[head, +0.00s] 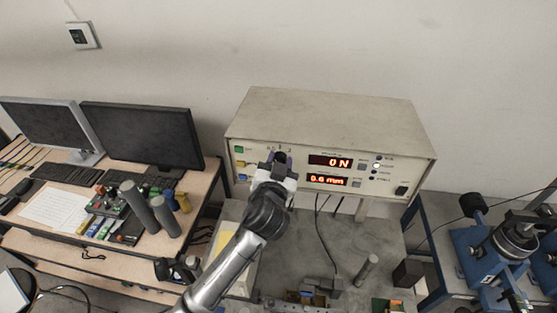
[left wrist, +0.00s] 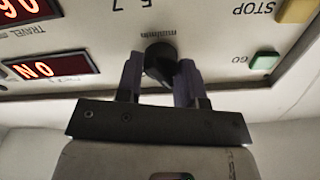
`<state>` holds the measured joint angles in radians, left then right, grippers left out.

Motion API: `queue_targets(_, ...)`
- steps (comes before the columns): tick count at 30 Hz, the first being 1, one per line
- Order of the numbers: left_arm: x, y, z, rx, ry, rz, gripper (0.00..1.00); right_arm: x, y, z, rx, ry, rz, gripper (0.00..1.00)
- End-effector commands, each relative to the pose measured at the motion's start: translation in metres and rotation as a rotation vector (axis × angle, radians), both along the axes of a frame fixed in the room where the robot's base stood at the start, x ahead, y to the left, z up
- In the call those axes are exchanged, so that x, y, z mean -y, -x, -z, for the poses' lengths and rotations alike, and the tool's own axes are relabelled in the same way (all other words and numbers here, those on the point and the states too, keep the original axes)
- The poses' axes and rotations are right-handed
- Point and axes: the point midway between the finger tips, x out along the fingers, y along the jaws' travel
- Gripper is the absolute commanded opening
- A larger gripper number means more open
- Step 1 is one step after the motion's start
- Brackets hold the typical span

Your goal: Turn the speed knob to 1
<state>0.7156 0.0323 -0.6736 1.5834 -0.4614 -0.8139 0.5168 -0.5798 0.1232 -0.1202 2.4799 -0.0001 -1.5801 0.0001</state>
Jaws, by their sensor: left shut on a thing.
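The speed knob (left wrist: 158,56) is a dark round knob on the front panel of a beige control box (head: 330,112). The left wrist view shows it upside down. My left gripper (head: 279,162) reaches up to the panel in the head view and hides most of the knob there. In the left wrist view its two purplish fingers stand on either side of the knob, shut on it. Small scale marks show beside the knob; which one it points to cannot be read. My right gripper is not in view.
The upper red display (head: 330,161) reads ON and the lower one (head: 326,180) reads 0.6 mm. A green GO button (left wrist: 264,61) and a yellowish STOP button (left wrist: 298,10) sit beside the knob. Monitors (head: 145,132) stand left; blue machinery (head: 480,250) stands right.

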Motion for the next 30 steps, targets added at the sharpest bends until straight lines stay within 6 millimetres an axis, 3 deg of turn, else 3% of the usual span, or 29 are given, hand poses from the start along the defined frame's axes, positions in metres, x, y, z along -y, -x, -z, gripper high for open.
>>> queue_targets(15,0.001,0.000,-0.001,0.060,-0.375,0.000,0.11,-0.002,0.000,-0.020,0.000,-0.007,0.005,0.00)
queue_targets(30,0.002,0.000,0.001,0.079,-0.497,0.000,0.11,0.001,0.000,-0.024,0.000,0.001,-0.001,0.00)
